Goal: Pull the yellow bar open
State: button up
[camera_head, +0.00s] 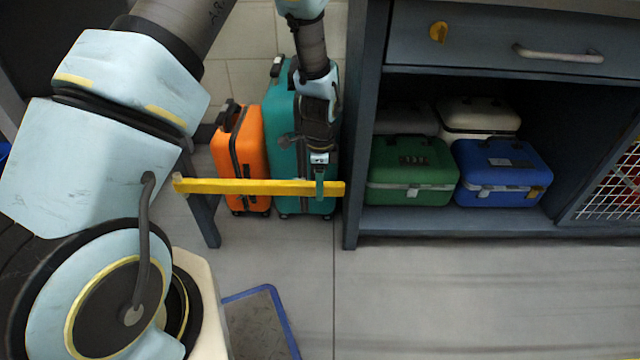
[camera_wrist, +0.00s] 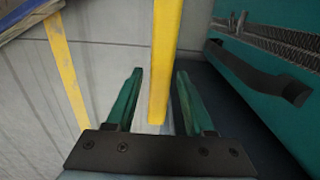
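The yellow bar (camera_head: 245,187) lies level across the opening between a dark post on the left and the cabinet's side panel on the right. My gripper (camera_head: 320,190) is at the bar's right part, close to the cabinet panel. In the wrist view, the bar (camera_wrist: 166,45) runs down between the two green fingers of my gripper (camera_wrist: 158,74). The fingers stand apart, with a visible gap on the left of the bar, so the gripper is open around it. I cannot tell whether the right finger touches the bar.
Behind the bar stand an orange suitcase (camera_head: 240,155) and a teal suitcase (camera_head: 285,150). The cabinet (camera_head: 362,130) holds a green case (camera_head: 412,170) and a blue case (camera_head: 503,172). A blue-edged mat (camera_head: 284,318) lies on the floor. The floor at right front is clear.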

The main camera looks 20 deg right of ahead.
grip_shut()
dwell(1.2)
